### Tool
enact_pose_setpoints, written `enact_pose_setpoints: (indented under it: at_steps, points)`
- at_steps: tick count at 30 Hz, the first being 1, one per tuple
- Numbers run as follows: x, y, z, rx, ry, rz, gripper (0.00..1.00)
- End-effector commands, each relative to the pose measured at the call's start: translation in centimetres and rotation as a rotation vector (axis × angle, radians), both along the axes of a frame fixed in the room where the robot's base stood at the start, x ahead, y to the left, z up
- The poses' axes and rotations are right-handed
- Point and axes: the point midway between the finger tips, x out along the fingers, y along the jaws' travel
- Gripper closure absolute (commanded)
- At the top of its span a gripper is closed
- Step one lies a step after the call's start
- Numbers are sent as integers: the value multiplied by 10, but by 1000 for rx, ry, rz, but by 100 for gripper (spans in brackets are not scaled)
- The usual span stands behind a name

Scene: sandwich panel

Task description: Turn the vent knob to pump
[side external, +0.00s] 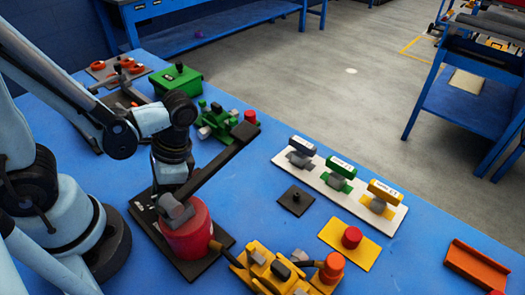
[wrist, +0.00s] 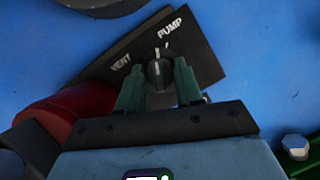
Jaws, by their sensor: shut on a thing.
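The vent knob (wrist: 157,72) is a black knob with a white pointer line, on a black plate (wrist: 205,62) lettered VENT on the left and PUMP at the upper right. The pointer faces up in the wrist view, between the two words and nearer PUMP. My gripper (wrist: 159,84) has its green fingers on either side of the knob, shut on it. In the side view, the light-blue end of my arm is over the black base (side external: 215,262) behind the red cylinder (side external: 190,235); the knob and fingertips are hidden there.
A long black lever (side external: 222,162) slants over the base beside my wrist. A yellow device (side external: 268,272) is in front. A green device (side external: 215,122) and green box (side external: 178,82) stand behind. A white board (side external: 335,187) with valves lies to the right on the blue table.

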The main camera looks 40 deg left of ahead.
Motion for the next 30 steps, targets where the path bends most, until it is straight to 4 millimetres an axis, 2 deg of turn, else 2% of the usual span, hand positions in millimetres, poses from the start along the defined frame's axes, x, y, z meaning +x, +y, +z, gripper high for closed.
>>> enact_pose_setpoints:
  at_steps: [9, 24, 25, 29, 30]
  points:
    - [0, -1, 0, -1, -2, -110, 95]
    - [0, -1, 0, -1, -3, -126, 95]
    - [0, -1, 0, -1, -3, -126, 63]
    - [0, -1, 0, -1, -2, -126, 44]
    - [0, -1, 0, -1, -2, -126, 41]
